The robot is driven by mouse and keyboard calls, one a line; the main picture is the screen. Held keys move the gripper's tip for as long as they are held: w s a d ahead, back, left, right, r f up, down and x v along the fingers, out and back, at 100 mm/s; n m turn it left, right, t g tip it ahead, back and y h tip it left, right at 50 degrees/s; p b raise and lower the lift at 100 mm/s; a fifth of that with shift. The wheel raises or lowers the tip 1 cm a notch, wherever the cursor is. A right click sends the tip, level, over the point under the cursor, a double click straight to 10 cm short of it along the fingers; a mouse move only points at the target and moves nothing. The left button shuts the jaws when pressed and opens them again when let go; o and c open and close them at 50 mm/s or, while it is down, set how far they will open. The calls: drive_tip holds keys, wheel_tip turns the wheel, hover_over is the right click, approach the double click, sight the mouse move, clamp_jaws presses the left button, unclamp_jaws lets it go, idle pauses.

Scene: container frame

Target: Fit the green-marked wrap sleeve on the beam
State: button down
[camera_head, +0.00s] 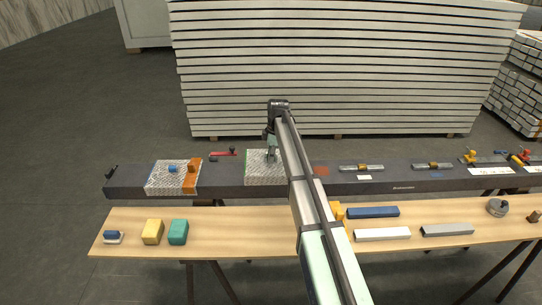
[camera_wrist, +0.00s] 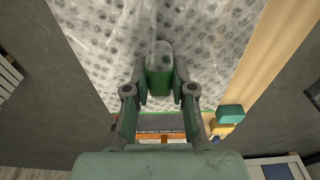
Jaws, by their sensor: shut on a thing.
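The green-marked wrap sleeve (camera_head: 256,178) is a pale bubble-wrap piece with a thin green edge, over the dark beam (camera_head: 222,178) in the head view. Its wrap fills the upper wrist view (camera_wrist: 210,30). My gripper (camera_head: 271,154) is above it, partly hidden by my arm. In the wrist view my gripper (camera_wrist: 160,92) is shut on the sleeve's green, pale-topped grip (camera_wrist: 160,70), between the two fingers. The sleeve lies across the beam's width; I cannot tell whether it touches the beam.
Another wrap piece (camera_head: 160,178) with an orange block (camera_head: 191,176) sits left on the beam. A red tool (camera_head: 222,153) lies between the two. Clamps and labels occupy the beam's right. The wooden bench (camera_head: 240,225) in front holds yellow and teal blocks and several bars.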

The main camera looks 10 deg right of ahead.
sight(271, 165)
drive_tip(key=shift+f, duration=0.1)
drive_tip(key=shift+f+b, duration=0.5)
drive_tip(key=shift+f, duration=0.65)
drive_tip(key=shift+f+b, duration=0.55)
drive_tip(key=shift+f, duration=0.75)
drive_tip(key=shift+f, duration=0.15)
drive_tip(key=c, duration=0.9)
unclamp_jaws()
drive_tip(key=r, duration=0.4)
drive_tip(key=d+r, duration=0.1)
drive_tip(key=r, duration=0.7)
drive_tip(key=shift+s+d, duration=0.15)
drive_tip(key=shift+d, duration=0.1)
